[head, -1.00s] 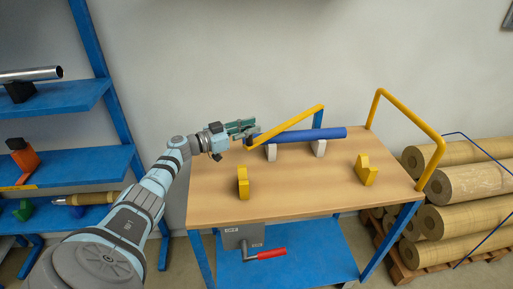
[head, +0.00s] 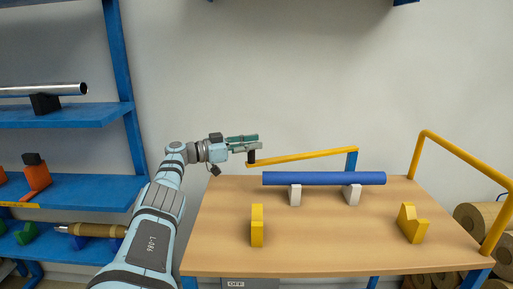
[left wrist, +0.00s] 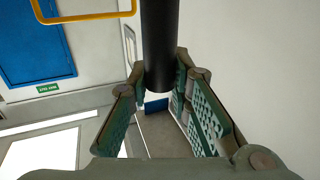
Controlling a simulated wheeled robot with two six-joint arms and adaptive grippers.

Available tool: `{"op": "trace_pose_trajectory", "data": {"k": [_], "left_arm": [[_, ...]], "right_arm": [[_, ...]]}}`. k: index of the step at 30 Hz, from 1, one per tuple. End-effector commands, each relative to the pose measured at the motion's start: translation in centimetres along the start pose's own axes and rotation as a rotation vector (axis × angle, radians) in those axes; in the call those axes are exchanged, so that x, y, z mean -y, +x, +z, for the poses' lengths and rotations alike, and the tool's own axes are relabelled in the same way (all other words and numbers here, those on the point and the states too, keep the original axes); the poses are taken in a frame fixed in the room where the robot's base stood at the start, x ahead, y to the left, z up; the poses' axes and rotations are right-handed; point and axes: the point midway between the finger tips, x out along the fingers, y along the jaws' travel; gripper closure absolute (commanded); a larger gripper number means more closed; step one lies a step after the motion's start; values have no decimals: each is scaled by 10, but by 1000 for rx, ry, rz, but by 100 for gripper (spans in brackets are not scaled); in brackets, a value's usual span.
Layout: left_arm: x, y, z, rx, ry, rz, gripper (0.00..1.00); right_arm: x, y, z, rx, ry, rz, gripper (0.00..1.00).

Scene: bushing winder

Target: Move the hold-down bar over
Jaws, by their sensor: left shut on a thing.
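The hold-down bar (head: 300,156) is a long yellow bar, joined at its right end to a blue post (head: 351,160) at the table's back edge. A black handle (head: 251,157) stands at its left end; it fills the upper middle of the left wrist view (left wrist: 162,45). My left gripper (head: 257,144) is shut on this handle, with the green-padded fingers on both sides of it. The bar shows behind and above the blue roller (head: 325,178), which lies on two white blocks (head: 295,195). My right gripper is not in view.
The wooden table (head: 330,240) also carries two yellow brackets (head: 257,226) (head: 411,224). A yellow hoop rail (head: 465,160) rises at its right end. A blue shelf (head: 60,115) with parts stands left, cardboard rolls (head: 470,217) right.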

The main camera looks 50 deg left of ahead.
Motion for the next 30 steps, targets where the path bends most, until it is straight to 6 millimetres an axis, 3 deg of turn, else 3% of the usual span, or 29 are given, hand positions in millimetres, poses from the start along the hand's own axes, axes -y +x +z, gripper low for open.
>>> {"op": "trace_pose_trajectory", "data": {"k": [2,3,7,16,20,23,30], "left_arm": [[1,-2,1,5,0,-4,100],[1,-3,1,5,1,-5,80],[2,-3,1,4,1,-6,60],[1,-2,1,2,1,-3,60],[1,-11,3,7,3,-4,60],[0,-26,3,12,3,-1,60],[1,-88,4,15,-1,-4,60]], "right_arm": [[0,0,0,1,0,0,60],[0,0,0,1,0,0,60],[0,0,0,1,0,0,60],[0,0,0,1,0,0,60],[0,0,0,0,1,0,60],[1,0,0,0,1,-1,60],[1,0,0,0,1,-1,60]]}}
